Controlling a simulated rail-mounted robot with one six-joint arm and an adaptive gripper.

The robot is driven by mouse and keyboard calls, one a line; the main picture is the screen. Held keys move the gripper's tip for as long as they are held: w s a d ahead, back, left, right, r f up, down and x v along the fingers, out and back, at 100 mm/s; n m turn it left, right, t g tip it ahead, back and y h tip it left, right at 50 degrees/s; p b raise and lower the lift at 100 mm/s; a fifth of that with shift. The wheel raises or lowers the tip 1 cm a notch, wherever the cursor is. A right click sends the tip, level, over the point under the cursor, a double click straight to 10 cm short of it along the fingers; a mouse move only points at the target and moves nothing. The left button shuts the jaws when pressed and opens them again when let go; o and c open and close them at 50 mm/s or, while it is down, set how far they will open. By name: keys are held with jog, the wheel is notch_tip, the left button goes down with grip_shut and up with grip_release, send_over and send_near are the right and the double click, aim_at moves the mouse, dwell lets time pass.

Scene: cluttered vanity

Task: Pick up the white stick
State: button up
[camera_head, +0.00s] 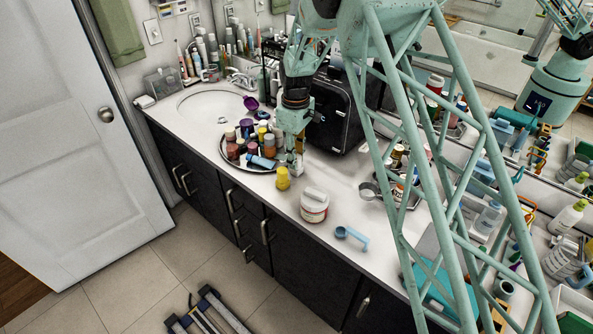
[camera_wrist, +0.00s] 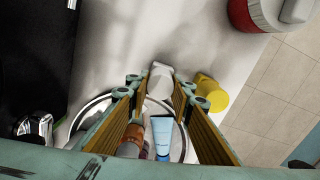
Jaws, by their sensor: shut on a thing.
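The white stick (camera_wrist: 160,79) shows in the wrist view as a pale piece between my fingertips. My gripper (camera_wrist: 158,84) is shut on it, with one finger on each side. In the head view my gripper (camera_head: 291,163) points down over the counter at the right edge of the round tray. The stick is small and mostly hidden by the fingers there, so I cannot tell whether it touches the counter.
A round tray (camera_wrist: 88,110) of bottles and a blue tube (camera_wrist: 163,134) lies close by. A yellow bottle (camera_head: 282,180) and a white jar with red (camera_head: 314,206) stand nearby. A black case (camera_head: 338,118) is behind; a blue scoop (camera_head: 350,236) lies on the counter (camera_head: 300,235).

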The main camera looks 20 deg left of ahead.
jog(key=shift+r, duration=0.1)
jog(key=shift+r, duration=4.9)
jog(key=shift+c, duration=0.2)
jog(key=o, duration=0.5)
jog(key=c, duration=0.4)
